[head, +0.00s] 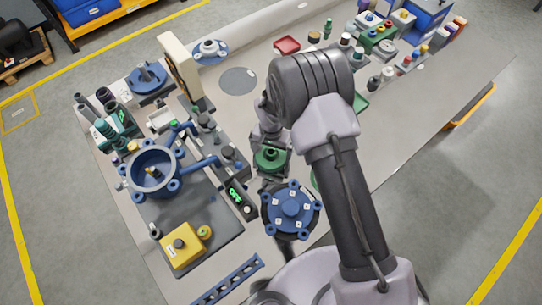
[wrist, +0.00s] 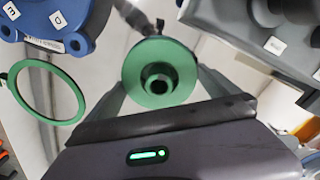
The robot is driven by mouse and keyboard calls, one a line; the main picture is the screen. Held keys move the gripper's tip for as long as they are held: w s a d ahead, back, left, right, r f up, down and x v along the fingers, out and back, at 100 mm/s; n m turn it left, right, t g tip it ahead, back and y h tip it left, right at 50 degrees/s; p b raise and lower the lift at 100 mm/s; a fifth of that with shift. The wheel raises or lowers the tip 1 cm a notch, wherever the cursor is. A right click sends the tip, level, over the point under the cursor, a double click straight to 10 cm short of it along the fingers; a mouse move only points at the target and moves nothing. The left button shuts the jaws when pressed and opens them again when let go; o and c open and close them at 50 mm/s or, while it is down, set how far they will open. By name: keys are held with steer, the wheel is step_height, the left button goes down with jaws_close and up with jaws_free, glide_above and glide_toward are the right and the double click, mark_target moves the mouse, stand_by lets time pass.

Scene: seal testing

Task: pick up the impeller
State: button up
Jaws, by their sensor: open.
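A green round part with a raised hub and dark centre hole, which I take to be the impeller (head: 270,159), is at my gripper in the head view. In the wrist view the impeller (wrist: 136,80) lies between the two fingers. My gripper (head: 268,148) is open, with a finger on either side of the green disc, as the wrist view (wrist: 160,80) shows. I cannot tell whether either finger touches it. My arm hides part of the bench around it.
A blue flanged cover (head: 290,209) with white labels is close by, with a green ring (wrist: 13,92) beside it. A grey fixture with a green display (head: 236,196) and a blue housing (head: 153,172) stand left. Small parts crowd the far right; bare bench lies behind.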

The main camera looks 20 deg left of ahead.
steer(key=shift+r, duration=0.1)
steer(key=c, duration=1.5)
